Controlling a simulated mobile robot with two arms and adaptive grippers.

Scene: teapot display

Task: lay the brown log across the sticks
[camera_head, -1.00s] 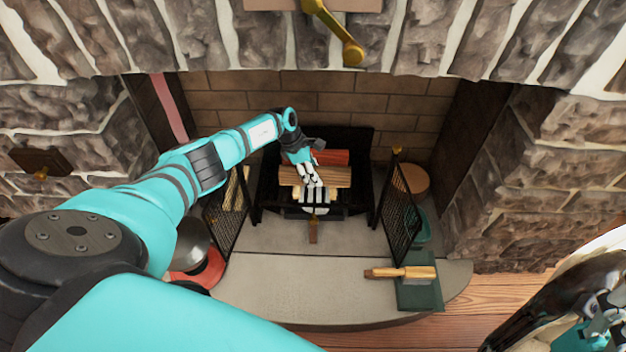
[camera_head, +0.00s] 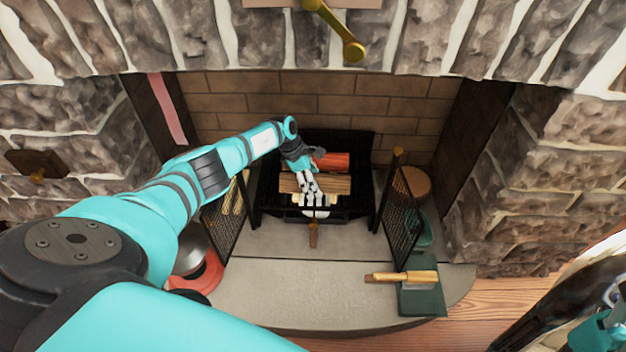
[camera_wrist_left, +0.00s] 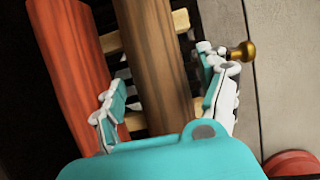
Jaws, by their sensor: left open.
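The brown log (camera_head: 335,184) lies in the black fireplace grate, across pale sticks that show under it in the left wrist view (camera_wrist_left: 181,20). A red log (camera_head: 335,160) lies behind it, roughly parallel. My left gripper (camera_wrist_left: 165,95) is open, with one finger on each side of the brown log (camera_wrist_left: 155,50). One finger is between the brown log and the red log (camera_wrist_left: 70,60). The same gripper reaches down over the grate in the head view (camera_head: 310,190) and hides part of the log. My right arm shows only partly at the lower right corner.
Black mesh screens stand left (camera_head: 226,212) and right (camera_head: 402,215) of the grate. A wooden-handled tool (camera_head: 415,277) lies on a green block (camera_head: 422,300) at the hearth's right. A red round thing is at the left. The front hearth (camera_head: 310,290) is mostly clear.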

